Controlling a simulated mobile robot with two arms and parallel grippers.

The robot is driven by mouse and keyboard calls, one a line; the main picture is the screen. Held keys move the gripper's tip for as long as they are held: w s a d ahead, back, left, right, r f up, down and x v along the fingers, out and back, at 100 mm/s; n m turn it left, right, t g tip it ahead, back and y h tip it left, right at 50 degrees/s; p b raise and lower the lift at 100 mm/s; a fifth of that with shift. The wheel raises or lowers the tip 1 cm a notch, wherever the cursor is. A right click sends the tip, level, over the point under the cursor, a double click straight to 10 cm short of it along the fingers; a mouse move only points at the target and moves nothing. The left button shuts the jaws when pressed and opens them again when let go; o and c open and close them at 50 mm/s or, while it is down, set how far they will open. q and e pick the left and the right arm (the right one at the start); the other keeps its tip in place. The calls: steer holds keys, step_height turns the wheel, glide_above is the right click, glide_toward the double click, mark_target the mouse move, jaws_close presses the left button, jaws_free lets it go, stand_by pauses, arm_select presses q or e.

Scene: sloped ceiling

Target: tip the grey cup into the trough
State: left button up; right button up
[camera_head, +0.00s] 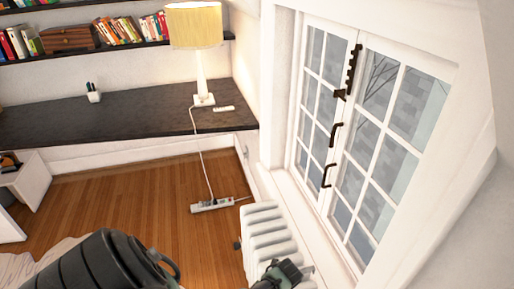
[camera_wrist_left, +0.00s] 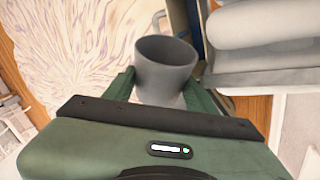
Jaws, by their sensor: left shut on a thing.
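The grey cup (camera_wrist_left: 166,72) is between the two green fingers of my left gripper (camera_wrist_left: 158,90) in the left wrist view. The gripper is shut on it, and its round open mouth shows at the top of the cup. The lower part of the cup is hidden behind the gripper body. In the head view only a dark green end of my left gripper (camera_head: 284,272) shows at the bottom edge, in front of the radiator; I cannot make out the cup there. I cannot make out a trough in either view. My right gripper is not in view.
A white radiator (camera_head: 264,228) stands under the window (camera_head: 370,130), close to my left gripper; it also fills the upper right of the left wrist view (camera_wrist_left: 265,32). A power strip (camera_head: 212,204) lies on the wooden floor. A dark desk (camera_head: 130,117) holds a lamp (camera_head: 200,60).

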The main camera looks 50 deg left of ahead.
arm_select(q)
steer(key=shift+w+a+r+g+h+b, duration=0.25)
steer(key=shift+w+r+g+h+b, duration=0.15)
steer(key=shift+g+h+b, duration=0.35)
stand_by(0.4)
steer(key=shift+w+a+r+m+g+h+b, duration=0.25)
steer(key=shift+w+m+g+b, duration=0.15)
steer(key=shift+g+b, duration=0.85)
stand_by(0.9)
steer(key=shift+t, duration=0.3)
stand_by(2.8)
